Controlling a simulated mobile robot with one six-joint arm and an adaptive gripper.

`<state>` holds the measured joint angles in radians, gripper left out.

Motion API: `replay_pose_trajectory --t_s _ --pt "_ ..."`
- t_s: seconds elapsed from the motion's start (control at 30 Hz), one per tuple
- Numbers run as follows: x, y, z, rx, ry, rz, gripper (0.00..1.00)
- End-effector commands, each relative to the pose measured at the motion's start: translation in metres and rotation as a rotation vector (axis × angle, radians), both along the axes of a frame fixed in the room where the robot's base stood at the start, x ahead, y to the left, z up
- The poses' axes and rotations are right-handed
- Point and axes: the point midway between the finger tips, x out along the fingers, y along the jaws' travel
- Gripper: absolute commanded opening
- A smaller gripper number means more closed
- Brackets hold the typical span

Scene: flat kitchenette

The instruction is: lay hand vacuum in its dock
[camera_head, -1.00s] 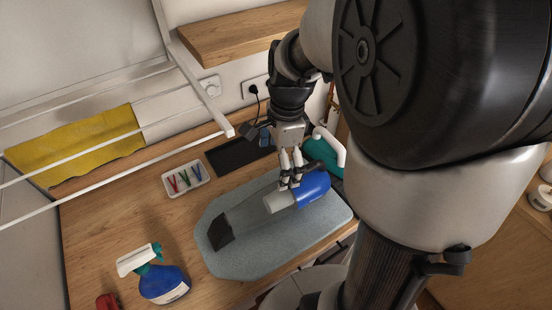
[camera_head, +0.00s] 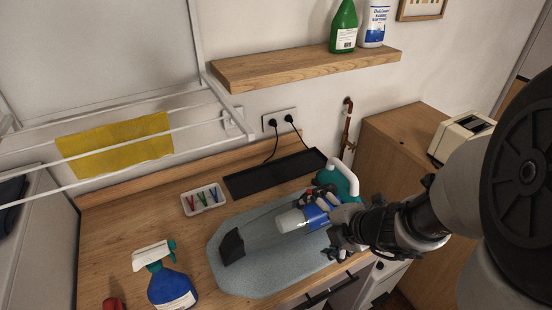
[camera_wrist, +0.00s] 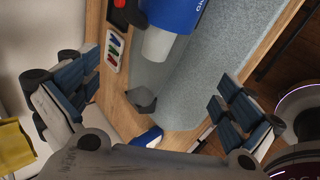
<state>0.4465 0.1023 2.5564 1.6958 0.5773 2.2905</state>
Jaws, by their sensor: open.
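The hand vacuum (camera_head: 317,216) lies on a grey-blue mat (camera_head: 250,278) on the counter. My gripper (camera_head: 324,224) is open at the vacuum's right end, with fingers on either side of the blue body. In the wrist view the fingers (camera_wrist: 155,98) are wide apart with nothing clasped. A flat black tray (camera_head: 270,174), apparently the dock, sits empty by the wall.
A teal bottle with a white handle (camera_head: 342,180) stands close behind my gripper. A white tray of colored pegs (camera_head: 205,199) lies left of the black tray. A blue spray bottle (camera_head: 168,283) stands front left. Two cables hang from the wall socket (camera_head: 279,121). A drying rack overhangs the left.

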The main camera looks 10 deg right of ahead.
Motion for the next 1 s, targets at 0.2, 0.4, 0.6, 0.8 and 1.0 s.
replay_pose_trajectory --t_s 0.2,0.4,0.6,0.8,1.0 --pt "0.011 0.007 -0.007 0.01 0.005 0.007 1.0" --pt "0.024 0.012 -0.029 -0.004 0.002 0.007 1.0" --pt "0.05 0.024 -0.062 -0.004 0.002 0.007 1.0" --pt "0.064 0.029 -0.073 -0.005 0.0 0.006 1.0" --pt "0.077 0.03 -0.087 -0.004 0.0 0.005 1.0"
